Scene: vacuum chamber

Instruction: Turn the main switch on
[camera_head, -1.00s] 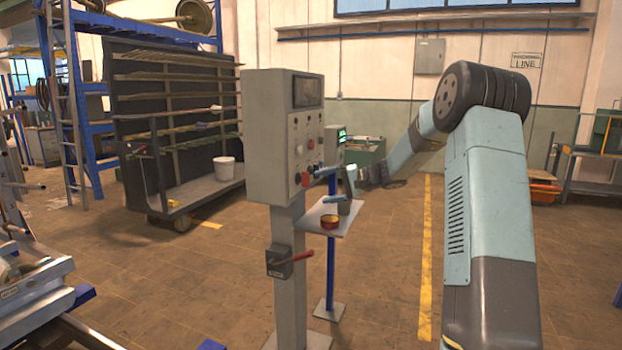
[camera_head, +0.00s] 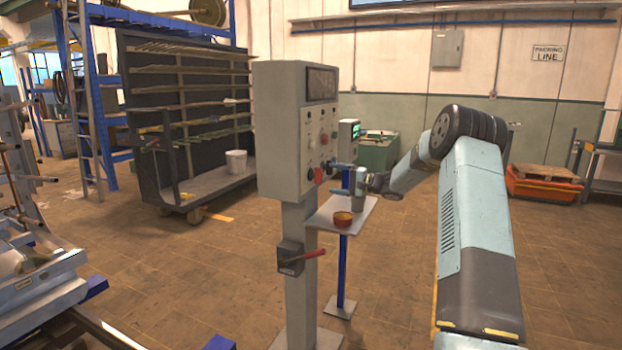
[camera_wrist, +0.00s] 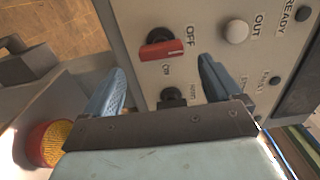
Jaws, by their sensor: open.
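A grey control box (camera_head: 280,132) stands on a post, its button panel facing right. In the wrist view, a red switch handle (camera_wrist: 162,50) on a black base sits on the panel, with OFF beside it and a smaller label, seemingly ON, below. The handle lies nearly level in that picture. My gripper (camera_wrist: 160,82) is open, one blue finger on each side of the switch's lower area, with nothing held. In the head view, my gripper (camera_head: 342,165) is close to the panel, near a red control (camera_head: 319,175). I cannot tell whether the fingers touch the panel.
A red lever (camera_head: 308,254) on a dark box sticks out from the post. A white knob (camera_wrist: 235,31) is on the panel near the right finger.

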